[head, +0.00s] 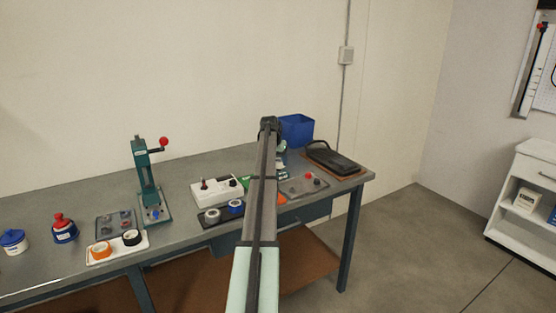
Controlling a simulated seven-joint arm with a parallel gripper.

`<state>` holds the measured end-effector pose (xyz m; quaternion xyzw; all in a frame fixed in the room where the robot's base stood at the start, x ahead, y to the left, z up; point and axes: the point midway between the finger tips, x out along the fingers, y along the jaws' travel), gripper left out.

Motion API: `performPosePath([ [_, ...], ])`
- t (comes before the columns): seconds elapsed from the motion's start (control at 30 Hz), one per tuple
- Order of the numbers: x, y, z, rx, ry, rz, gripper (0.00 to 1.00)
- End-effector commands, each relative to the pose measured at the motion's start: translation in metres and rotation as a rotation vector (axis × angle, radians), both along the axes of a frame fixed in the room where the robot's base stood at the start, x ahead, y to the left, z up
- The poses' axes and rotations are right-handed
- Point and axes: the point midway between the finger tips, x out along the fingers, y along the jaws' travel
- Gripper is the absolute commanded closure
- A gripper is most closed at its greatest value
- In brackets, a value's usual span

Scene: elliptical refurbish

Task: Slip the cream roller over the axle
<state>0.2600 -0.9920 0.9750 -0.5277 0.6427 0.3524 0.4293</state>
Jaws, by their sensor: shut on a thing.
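My arm reaches up the middle of the head view and bends down over the bench at its far end. My gripper is hidden behind my own arm, so its fingers and anything in them do not show. I cannot make out the cream roller. I cannot pick out the axle either; the bench area behind my arm is covered. Small green and orange parts (281,198) peek out on the bench beside the arm.
On the grey bench (190,235) stand a green lever press (146,178), a white switch box (213,189), a tray with tape rolls (118,247), a dark tray with rolls (222,214), a grey control plate (304,186), a blue bin (297,130) and a black pad (332,158).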

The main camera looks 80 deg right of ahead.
Motion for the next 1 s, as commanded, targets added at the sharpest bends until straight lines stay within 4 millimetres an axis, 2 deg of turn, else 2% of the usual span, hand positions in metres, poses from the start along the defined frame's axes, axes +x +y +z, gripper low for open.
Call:
performPosePath([
  [0.2,0.000,0.000,-0.003,-0.001,0.000,0.000,0.73],
  [0.23,0.000,0.000,-0.004,-0.001,0.000,0.000,0.39],
  [0.33,0.000,0.000,-0.003,-0.001,0.000,0.000,0.29],
  [0.67,0.000,0.001,-0.001,0.000,0.000,0.000,0.29],
  [1.0,0.002,0.009,0.020,-0.001,-0.001,0.000,0.29],
])
